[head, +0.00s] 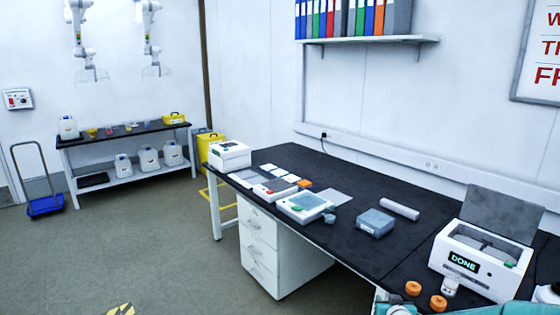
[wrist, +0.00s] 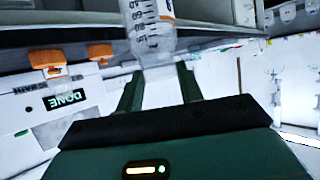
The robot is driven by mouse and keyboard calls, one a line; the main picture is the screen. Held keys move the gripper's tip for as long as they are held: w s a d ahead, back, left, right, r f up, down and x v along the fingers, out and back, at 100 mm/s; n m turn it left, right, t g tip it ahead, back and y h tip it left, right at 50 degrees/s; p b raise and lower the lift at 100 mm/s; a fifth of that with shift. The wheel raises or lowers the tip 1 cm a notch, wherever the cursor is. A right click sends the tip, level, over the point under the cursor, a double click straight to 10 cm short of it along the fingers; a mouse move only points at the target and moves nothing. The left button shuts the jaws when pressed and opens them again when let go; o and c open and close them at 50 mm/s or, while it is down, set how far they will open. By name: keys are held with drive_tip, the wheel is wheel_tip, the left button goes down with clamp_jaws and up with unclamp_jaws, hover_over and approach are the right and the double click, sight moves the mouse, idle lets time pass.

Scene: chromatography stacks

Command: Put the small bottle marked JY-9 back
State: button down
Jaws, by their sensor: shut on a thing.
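My gripper (wrist: 160,68) shows in the wrist view with its two green fingers shut on a small clear bottle (wrist: 150,30). The bottle has dark graduation marks and a white and orange label; its upper end runs out of the picture. I cannot read JY-9 on it. The head view does not clearly show my gripper or the held bottle.
A white machine (head: 478,262) reading DONE stands with its lid up at the bench's right. Two orange-capped items (head: 413,288) sit beside it. A grey-blue box (head: 375,222) and a white roll (head: 400,209) lie farther left. The black bench (head: 345,245) has bare room between them.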

drive_tip(key=s+a, duration=0.2)
drive_tip(key=a, duration=0.7)
drive_tip(key=s+a+n+y, duration=0.1)
drive_tip(key=s+a, duration=0.1)
drive_tip(key=a, duration=0.6)
drive_tip(key=shift+a+y, duration=0.3)
drive_tip(key=shift+a, duration=0.05)
